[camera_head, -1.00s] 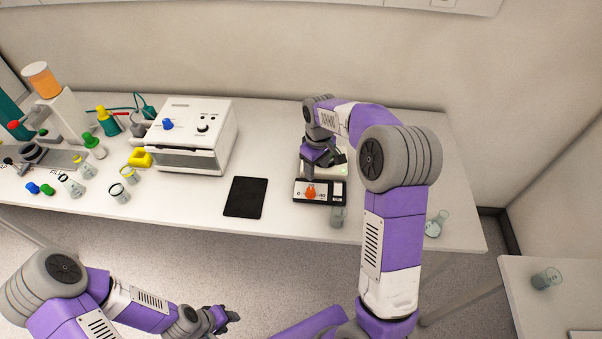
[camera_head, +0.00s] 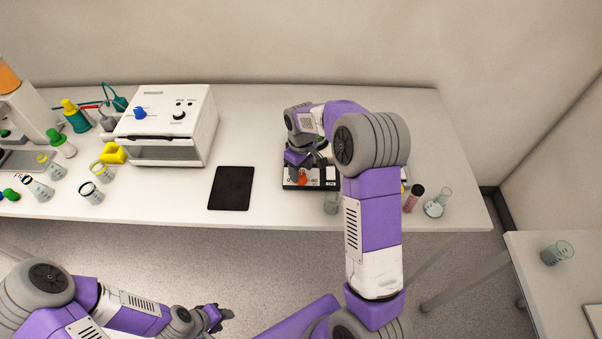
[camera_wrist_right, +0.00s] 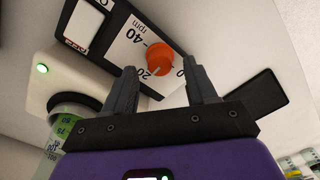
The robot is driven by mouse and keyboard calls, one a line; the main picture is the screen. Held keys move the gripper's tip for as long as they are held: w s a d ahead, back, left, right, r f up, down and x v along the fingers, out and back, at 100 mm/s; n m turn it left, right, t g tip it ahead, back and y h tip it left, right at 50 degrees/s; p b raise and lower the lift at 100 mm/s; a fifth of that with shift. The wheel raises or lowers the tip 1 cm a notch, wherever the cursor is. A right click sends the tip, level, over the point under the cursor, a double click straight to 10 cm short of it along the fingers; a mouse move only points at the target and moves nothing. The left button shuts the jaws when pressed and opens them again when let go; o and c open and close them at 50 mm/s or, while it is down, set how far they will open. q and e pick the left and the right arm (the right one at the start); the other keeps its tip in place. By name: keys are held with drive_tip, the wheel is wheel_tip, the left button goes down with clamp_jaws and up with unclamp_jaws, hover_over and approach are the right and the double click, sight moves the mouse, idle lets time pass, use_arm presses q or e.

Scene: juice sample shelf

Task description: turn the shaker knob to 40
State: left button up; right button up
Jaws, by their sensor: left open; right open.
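The shaker (camera_head: 320,185) is a small device with a dark front panel on the table, partly hidden under my right arm. Its orange knob (camera_wrist_right: 160,62) sits on a white dial printed with "20", "40" and "rpm"; the knob also shows in the head view (camera_head: 301,179). A pale mark on the knob appears to point toward the 20 side. My right gripper (camera_wrist_right: 160,68) is open, its fingertips on either side of the knob in the right wrist view; contact cannot be told. My left gripper (camera_head: 217,318) is open and empty, in front of the table, far from the shaker.
A clear beaker (camera_head: 332,202) stands close beside the shaker. A dark-capped vial (camera_head: 413,198) and a flask (camera_head: 438,203) stand right of my right arm. A black pad (camera_head: 231,188) and a white box with a blue knob (camera_head: 165,125) are to the left.

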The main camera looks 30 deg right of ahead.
drive_tip(key=shift+f, duration=0.95)
drive_tip(key=shift+c, duration=0.5)
drive_tip(key=c, duration=1)
drive_tip(key=shift+o, duration=0.2)
